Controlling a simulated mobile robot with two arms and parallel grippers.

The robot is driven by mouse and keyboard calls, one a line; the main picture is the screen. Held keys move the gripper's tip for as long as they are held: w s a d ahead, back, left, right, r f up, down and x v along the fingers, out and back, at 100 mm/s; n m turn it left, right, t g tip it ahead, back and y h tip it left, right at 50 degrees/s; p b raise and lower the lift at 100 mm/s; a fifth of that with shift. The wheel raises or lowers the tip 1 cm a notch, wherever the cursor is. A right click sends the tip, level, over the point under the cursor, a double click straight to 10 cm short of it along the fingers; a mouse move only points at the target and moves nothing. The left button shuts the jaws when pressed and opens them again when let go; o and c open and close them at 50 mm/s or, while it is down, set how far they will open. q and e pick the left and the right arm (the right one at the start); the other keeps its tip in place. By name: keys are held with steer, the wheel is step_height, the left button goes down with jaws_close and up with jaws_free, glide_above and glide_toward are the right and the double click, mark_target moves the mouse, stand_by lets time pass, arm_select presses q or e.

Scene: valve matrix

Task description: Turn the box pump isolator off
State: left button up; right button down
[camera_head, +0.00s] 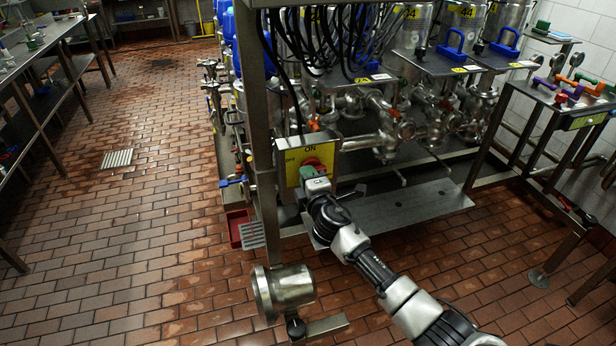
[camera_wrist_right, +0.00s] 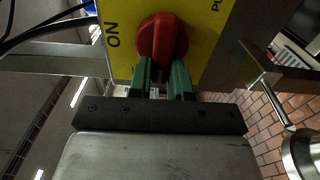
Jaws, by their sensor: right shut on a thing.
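The pump isolator is a yellow box (camera_head: 293,158) with ON and OFF lettering, fixed to a metal post. Its red knob (camera_wrist_right: 163,38) fills the upper middle of the right wrist view, against the yellow face. My right gripper (camera_head: 312,168) reaches up to the box from below right. In the right wrist view its green fingers (camera_wrist_right: 165,70) are shut on the lower part of the red knob. The fingers hide part of the knob, and its exact pointing is hard to tell. My left gripper is not in view.
A steel pump body (camera_head: 285,288) stands on the floor below the box. Pipes and valves (camera_head: 385,125) fill the frame behind. Black cables (camera_head: 282,75) hang above the box. A steel bench (camera_head: 35,60) stands at left. The tiled floor (camera_head: 130,220) between is clear.

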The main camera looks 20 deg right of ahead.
steer(key=shift+f, duration=0.1)
steer(key=c, duration=1)
jaws_free()
steer(key=shift+c, duration=0.2)
steer(key=shift+s, duration=0.1)
steer(key=s, duration=1)
steer(key=shift+s+d, duration=0.15)
steer(key=shift+s, duration=0.2)
